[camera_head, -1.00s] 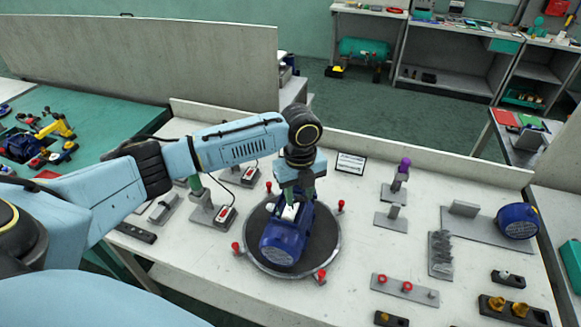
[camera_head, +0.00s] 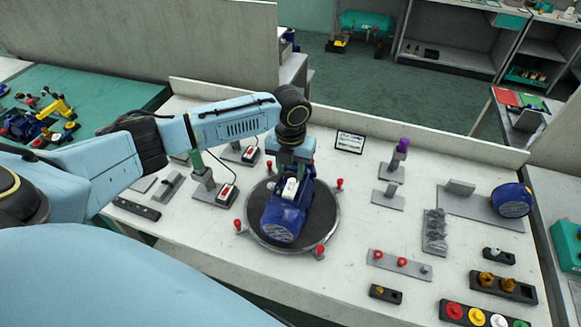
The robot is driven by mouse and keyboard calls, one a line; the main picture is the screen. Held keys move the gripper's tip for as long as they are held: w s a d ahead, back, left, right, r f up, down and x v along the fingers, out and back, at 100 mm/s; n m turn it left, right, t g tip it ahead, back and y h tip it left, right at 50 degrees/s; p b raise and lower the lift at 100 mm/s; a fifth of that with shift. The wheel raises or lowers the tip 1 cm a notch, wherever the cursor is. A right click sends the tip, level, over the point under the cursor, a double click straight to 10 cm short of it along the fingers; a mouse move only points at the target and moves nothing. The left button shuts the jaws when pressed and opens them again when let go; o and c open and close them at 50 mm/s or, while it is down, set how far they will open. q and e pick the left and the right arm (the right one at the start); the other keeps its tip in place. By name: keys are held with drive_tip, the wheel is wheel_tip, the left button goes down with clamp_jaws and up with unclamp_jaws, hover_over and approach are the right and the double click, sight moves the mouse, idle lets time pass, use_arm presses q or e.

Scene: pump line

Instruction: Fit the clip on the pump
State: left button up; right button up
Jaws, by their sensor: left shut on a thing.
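The blue pump (camera_head: 285,222) lies on the dark round plate (camera_head: 255,228) in the middle of the bench, with a white part (camera_head: 290,188) on top. My left gripper (camera_head: 290,172) points down at the far end of the pump, close above it or touching it. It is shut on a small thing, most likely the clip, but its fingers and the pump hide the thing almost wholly. I cannot tell whether the clip touches the pump. My right gripper is not in view.
Red knobs (camera_head: 320,252) stand around the round plate. A purple-topped post (camera_head: 402,148), a grey toothed rack (camera_head: 434,232) and a strip with red rings (camera_head: 402,263) stand to the right. A blue round part (camera_head: 513,200) sits on a grey stand. Bare bench lies between them.

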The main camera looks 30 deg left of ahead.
use_arm(q)
wheel_tip(320, 180, down, 3)
drive_tip(key=shift+b, duration=1.25)
drive_tip(key=shift+f, duration=0.5)
drive_tip(key=shift+p, duration=0.55)
drive_tip(key=shift+f, duration=0.3)
drive_tip(key=o, duration=1)
drive_tip(key=shift+r, duration=0.1)
